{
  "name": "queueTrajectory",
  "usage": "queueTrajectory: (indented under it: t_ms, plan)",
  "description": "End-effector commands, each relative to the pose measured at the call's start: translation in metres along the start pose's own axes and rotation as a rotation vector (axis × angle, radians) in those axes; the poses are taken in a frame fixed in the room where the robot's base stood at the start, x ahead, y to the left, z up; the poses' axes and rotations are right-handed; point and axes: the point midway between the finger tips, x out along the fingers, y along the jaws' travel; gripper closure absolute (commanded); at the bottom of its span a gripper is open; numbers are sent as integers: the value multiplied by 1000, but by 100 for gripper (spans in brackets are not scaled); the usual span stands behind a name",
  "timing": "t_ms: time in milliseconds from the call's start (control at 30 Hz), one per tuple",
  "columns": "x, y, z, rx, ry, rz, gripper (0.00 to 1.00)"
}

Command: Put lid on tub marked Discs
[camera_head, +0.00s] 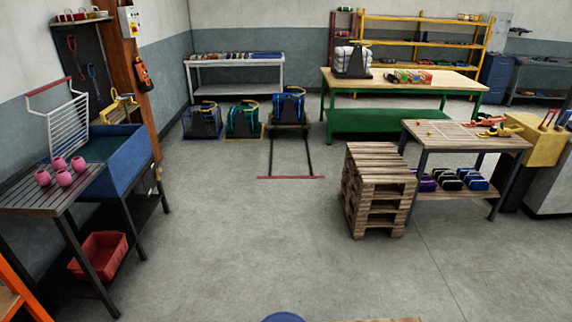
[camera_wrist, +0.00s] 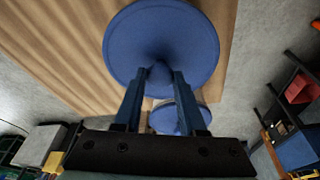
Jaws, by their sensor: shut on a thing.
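In the wrist view my gripper (camera_wrist: 160,76) is shut on the small knob of a round blue lid (camera_wrist: 160,32). The lid is held out in front of the fingers, over or close to a brown wooden surface. A second round blue thing (camera_wrist: 181,117) shows behind the fingers, partly hidden by them and by the gripper body; I cannot tell whether it is a lid or a tub. A round blue top (camera_head: 283,317) shows at the bottom edge of the head view, mostly cut off. My gripper is not in the head view. No Discs marking can be read.
The brown wooden surface (camera_wrist: 60,50) fills much of the wrist view's upper left. In the head view a pallet stack (camera_head: 378,190) stands right of centre, a slatted table (camera_head: 465,137) behind it, and a blue sink (camera_head: 110,160) at left. The middle floor is clear.

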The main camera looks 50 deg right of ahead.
Motion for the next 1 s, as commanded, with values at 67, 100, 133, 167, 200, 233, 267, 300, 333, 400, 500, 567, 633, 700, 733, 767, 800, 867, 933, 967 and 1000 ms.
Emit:
queueTrajectory:
  t_ms: [67,100,133,167,200,233,267,300,333,400,500,567,633,700,733,767,800,867,933,967,1000]
  plan:
    - [-1,0,0,0,0,0,100]
    - [-1,0,0,0,0,0,100]
    - [0,0,0,0,0,0,100]
    - [0,0,0,0,0,0,100]
    - [0,0,0,0,0,0,100]
    - [0,0,0,0,0,0,100]
    - [0,0,0,0,0,0,100]
    - [0,0,0,0,0,0,100]
    - [0,0,0,0,0,0,100]
    - [0,0,0,0,0,0,100]
    - [0,0,0,0,0,0,54]
    - [0,0,0,0,0,0,44]
    - [0,0,0,0,0,0,31]
    - [0,0,0,0,0,0,25]
    - [0,0,0,0,0,0,25]
    - [0,0,0,0,0,0,25]
    - [0,0,0,0,0,0,25]
    - [0,0,0,0,0,0,25]
    - [0,0,0,0,0,0,16]
    - [0,0,0,0,0,0,10]
    - [0,0,0,0,0,0,3]
